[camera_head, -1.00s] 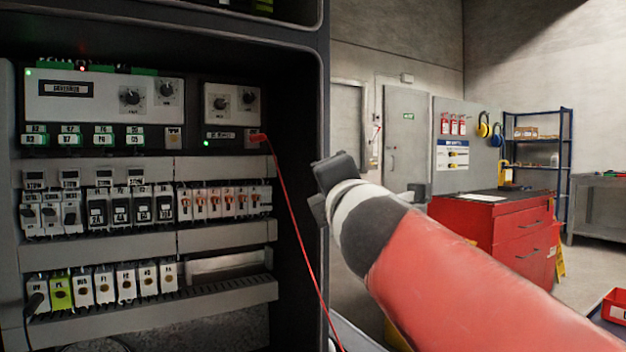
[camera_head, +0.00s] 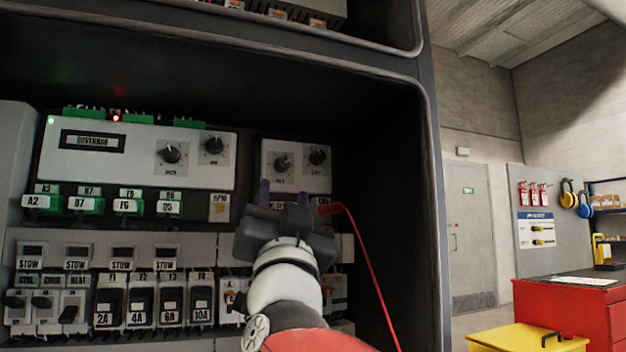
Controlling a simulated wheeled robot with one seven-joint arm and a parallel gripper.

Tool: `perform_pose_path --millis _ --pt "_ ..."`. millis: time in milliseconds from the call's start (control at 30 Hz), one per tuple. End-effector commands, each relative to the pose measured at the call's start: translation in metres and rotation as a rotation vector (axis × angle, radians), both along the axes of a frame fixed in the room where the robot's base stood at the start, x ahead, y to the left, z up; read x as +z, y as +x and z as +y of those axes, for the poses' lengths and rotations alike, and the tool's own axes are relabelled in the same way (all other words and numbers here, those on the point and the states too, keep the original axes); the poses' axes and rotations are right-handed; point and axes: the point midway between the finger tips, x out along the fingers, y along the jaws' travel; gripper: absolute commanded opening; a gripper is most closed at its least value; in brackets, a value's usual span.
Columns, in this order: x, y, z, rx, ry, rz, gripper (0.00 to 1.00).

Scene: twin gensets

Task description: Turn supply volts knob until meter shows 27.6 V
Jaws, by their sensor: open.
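The small white module (camera_head: 269,180) on the right of the cabinet's upper row carries two black knobs, a left knob (camera_head: 283,163) and a right knob (camera_head: 317,157). Their labels are too small to read, so I cannot tell which is the supply volts knob. My gripper (camera_head: 285,188) is open in front of the lower part of this module, just below the left knob. I cannot tell whether it touches anything. It hides the module's lower strip and some breakers behind. No meter reading is legible.
The governor module (camera_head: 100,165) with two knobs is at left. A red lead (camera_head: 370,265) hangs from a plug right of my gripper. Breakers (camera_head: 140,300) fill the row below. The cabinet's right edge (camera_head: 432,200) bounds the opening. A yellow case (camera_head: 530,340) and red cabinet (camera_head: 570,300) stand outside.

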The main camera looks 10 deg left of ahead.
Motion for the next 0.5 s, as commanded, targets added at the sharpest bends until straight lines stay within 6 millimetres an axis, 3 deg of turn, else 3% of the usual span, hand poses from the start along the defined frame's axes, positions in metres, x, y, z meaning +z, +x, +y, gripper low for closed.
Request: perform_pose_path --millis 500 --pt "0.05 0.049 0.015 -0.001 0.002 0.001 0.43"
